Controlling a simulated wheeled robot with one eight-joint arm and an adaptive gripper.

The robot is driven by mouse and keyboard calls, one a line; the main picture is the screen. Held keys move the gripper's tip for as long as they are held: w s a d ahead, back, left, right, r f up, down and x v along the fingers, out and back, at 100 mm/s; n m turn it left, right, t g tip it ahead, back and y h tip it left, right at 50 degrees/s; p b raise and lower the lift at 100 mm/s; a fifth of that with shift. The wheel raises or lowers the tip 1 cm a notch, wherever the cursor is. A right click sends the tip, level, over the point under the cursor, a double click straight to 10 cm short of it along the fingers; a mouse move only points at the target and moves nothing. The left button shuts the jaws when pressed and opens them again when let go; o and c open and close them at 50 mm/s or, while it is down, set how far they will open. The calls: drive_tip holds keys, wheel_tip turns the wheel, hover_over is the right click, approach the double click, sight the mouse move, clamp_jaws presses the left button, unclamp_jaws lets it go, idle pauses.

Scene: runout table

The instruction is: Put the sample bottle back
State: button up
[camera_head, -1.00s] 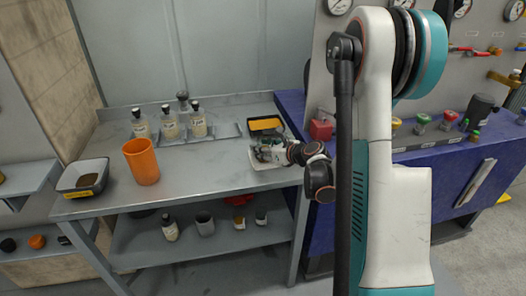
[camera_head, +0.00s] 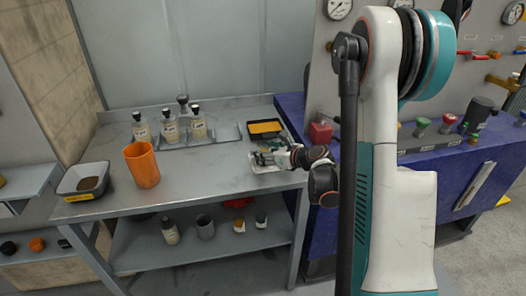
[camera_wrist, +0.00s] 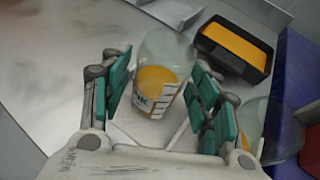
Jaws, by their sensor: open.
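In the wrist view a clear glass vessel (camera_wrist: 160,75) with yellow contents and a marked white label stands between my gripper's (camera_wrist: 163,92) teal pads. The pads lie on both sides of it, with a gap visible at the right; its cap or neck cannot be made out. Dark-capped sample bottles (camera_head: 170,130) stand upright in the left part of a grey metal rack (camera_head: 226,132) at the back, whose right part is empty.
A black bin with a yellow inside (camera_head: 265,128) stands behind my gripper. An orange cup (camera_head: 142,166) and a grey tub (camera_head: 84,183) are at the left. Another capped bottle (camera_head: 170,233) stands on the lower shelf. The middle of the tabletop (camera_head: 205,170) is clear.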

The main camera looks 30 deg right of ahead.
drive_tip(key=p+v, duration=0.2)
drive_tip(key=v, duration=0.8)
drive_tip(key=shift+s, duration=0.25)
